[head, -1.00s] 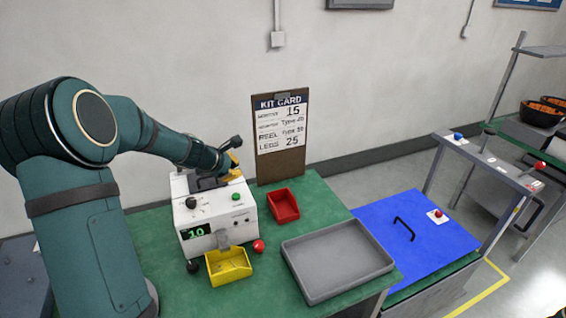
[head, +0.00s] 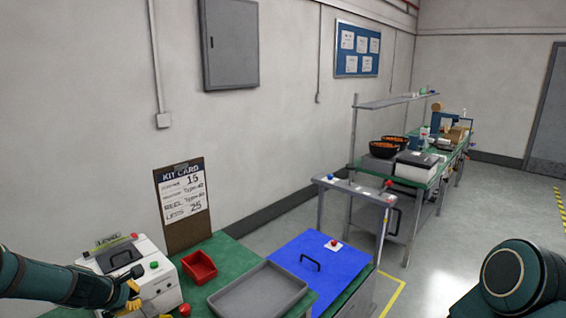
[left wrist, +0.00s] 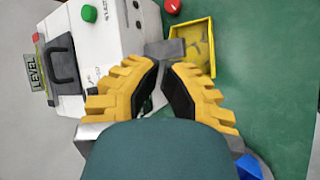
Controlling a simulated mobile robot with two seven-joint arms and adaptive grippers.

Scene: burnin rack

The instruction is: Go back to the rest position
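My left gripper (head: 132,297), yellow-fingered, is at the front left of the head view, beside the white machine (head: 160,290). In the left wrist view, its two fingers (left wrist: 163,70) stand apart with a narrow gap and nothing held between them. Beyond the tips are the machine's grey chute (left wrist: 165,50) and a yellow tray (left wrist: 200,45). The machine's dark handle (left wrist: 62,67) and green button (left wrist: 89,13) also show there. My right arm (head: 515,275) shows only as a teal joint at lower right; its gripper is out of view.
On the green table stand a red bin (head: 200,268), a grey tray (head: 258,291) and a kit card board (head: 183,205). A blue lid with a handle (head: 318,262) lies to the right. A metal shelf bench (head: 400,180) stands farther back. Open floor (head: 450,225) lies at right.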

